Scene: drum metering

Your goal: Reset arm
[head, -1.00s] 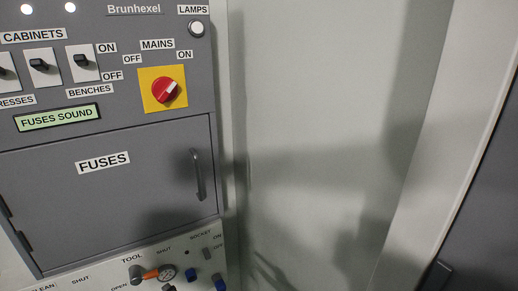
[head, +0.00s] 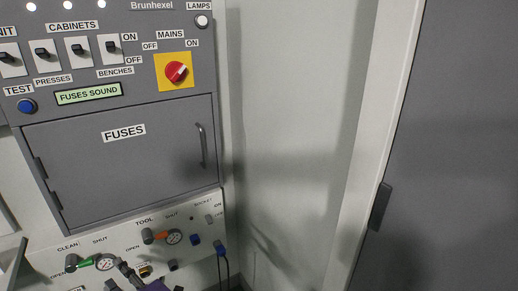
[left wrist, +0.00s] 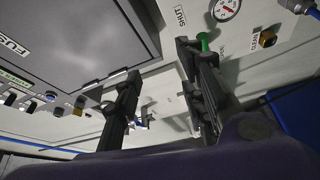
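My left gripper (head: 118,280) shows at the bottom edge of the head view, dark with a purple part, in front of the lower panel. In the left wrist view its two dark fingers (left wrist: 157,66) stand wide apart with nothing held between them. The right finger is close to a green lever (left wrist: 203,42) in that view; I cannot tell if they touch. The green lever also shows in the head view (head: 84,263), left of a gauge. My right gripper and arm are not in view.
The grey upper panel has switches, a red mains knob (head: 177,71) and a shut fuses door (head: 125,165) with a handle. The lower white panel carries an orange lever (head: 160,236) and blue plugs with a cable. A dark door (head: 450,150) stands right.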

